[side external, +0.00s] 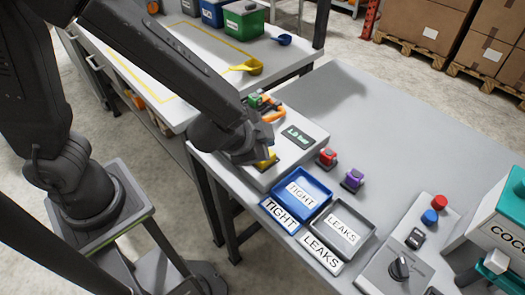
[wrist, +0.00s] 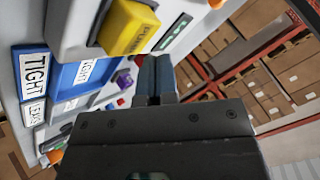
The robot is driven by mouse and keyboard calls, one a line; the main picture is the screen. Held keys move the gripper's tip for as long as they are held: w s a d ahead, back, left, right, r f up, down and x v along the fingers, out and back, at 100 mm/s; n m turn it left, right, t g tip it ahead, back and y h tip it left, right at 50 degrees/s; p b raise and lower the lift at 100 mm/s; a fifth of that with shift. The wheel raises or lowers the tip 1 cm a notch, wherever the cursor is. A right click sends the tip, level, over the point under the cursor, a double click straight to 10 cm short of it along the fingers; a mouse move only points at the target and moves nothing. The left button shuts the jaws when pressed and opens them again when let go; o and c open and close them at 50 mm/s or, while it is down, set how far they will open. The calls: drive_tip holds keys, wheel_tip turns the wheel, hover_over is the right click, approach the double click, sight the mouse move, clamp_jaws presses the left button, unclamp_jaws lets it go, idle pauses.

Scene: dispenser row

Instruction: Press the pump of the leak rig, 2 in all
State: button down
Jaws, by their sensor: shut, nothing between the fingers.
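The leak rig (side external: 290,150) is a pale box on the grey table, with a small dark display (side external: 299,136) that seems to read 1.0 bar. Its pump is a yellow block (side external: 267,161), partly hidden by my gripper in the side view. In the wrist view the yellow pump (wrist: 128,27) shows clearly, beyond and to the left of my fingertips. My gripper (side external: 250,156) is shut and empty, close to the pump. Its fingers (wrist: 155,72) lie together in the wrist view. I cannot tell whether they touch the pump.
A blue TIGHT tray (side external: 321,206) and a grey LEAKS tray (side external: 364,221) lie in front of the rig. Red (side external: 327,157) and purple (side external: 352,180) parts sit right of it. An orange clamp (side external: 272,115) is at its back. A switch panel (side external: 410,262) stands front right.

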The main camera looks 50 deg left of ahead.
drive_tip(key=shift+f, duration=0.15)
drive_tip(key=shift+f, duration=0.3)
drive_tip(key=shift+f, duration=0.85)
idle(1.0)
idle(0.4)
drive_tip(key=shift+r, duration=1.3)
drive_tip(key=shift+r, duration=2.5)
